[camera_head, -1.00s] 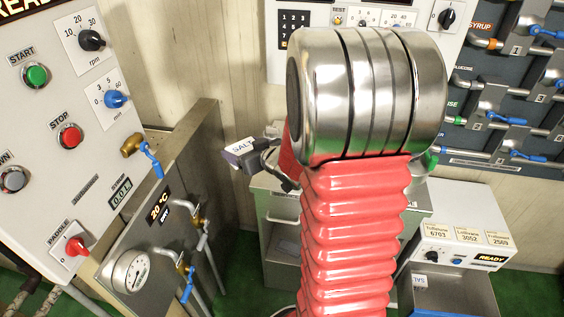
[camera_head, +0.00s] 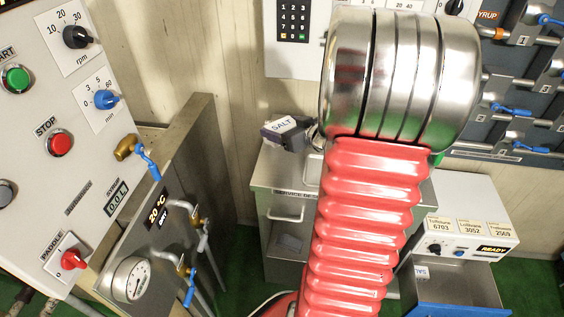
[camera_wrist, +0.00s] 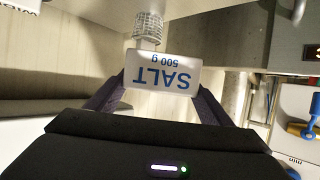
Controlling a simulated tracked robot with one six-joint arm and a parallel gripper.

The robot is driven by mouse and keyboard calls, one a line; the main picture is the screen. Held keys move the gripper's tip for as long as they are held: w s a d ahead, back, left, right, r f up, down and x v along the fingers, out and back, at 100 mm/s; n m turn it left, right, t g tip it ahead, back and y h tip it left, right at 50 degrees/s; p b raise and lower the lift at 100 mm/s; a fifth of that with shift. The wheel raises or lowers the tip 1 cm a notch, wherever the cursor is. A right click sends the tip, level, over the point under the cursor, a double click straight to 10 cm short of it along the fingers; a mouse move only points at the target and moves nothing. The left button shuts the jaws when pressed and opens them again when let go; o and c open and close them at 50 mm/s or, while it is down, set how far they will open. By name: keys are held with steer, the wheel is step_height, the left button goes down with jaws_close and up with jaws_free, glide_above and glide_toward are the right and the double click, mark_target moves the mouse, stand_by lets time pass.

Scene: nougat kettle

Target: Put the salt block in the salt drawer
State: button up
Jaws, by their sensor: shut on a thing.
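The salt block (camera_head: 284,125) is a small box with a white label reading SALT, seen in the head view just left of my arm. My gripper (camera_head: 291,138) is dark and partly hidden there by the block and my arm. In the wrist view the salt block (camera_wrist: 161,73) sits between the two fingers of my gripper (camera_wrist: 160,88), its "SALT 500 g" label upside down. The gripper is shut on it, holding it in the air. The salt drawer (camera_head: 422,272), with a small SALT label, is at the lower right below the READY unit and appears pulled out.
A grey service cabinet (camera_head: 277,230) stands behind and below the block. The READY unit (camera_head: 470,232) is right of my arm. A control panel (camera_head: 70,110) and a valve-fitted metal vessel (camera_head: 150,240) fill the left. Syrup taps (camera_head: 520,110) are at upper right.

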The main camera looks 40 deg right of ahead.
steer(key=shift+f, duration=2.9)
steer(key=shift+f, duration=2.05)
steer(key=o, duration=1.5)
steer(key=shift+s+f, duration=0.1)
steer(key=shift+f, duration=0.05)
